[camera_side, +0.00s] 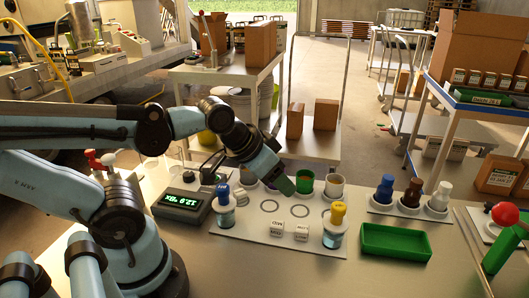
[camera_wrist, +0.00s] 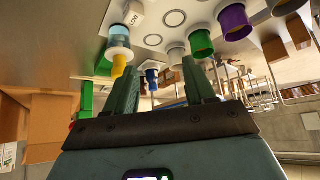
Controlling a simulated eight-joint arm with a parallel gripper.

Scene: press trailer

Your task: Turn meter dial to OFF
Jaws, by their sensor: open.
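A dark meter box (camera_side: 183,203) with a lit green display stands on the bench at the left end of the white tray in the side view. I cannot make out its dial or the dial's setting. The meter is not identifiable in the wrist view. My gripper (camera_side: 284,187) hangs over the back of the tray, to the right of the meter and apart from it. In the wrist view my gripper (camera_wrist: 165,82) has its two green fingers spread with nothing between them.
The white tray (camera_side: 262,237) holds a blue-capped bottle (camera_side: 223,206), a yellow-capped bottle (camera_side: 334,225), small white blocks (camera_side: 289,231) and coloured cups (camera_side: 305,183). A green bin (camera_side: 395,243) and a rack of capped bottles (camera_side: 411,196) lie to the right. Front bench is clear.

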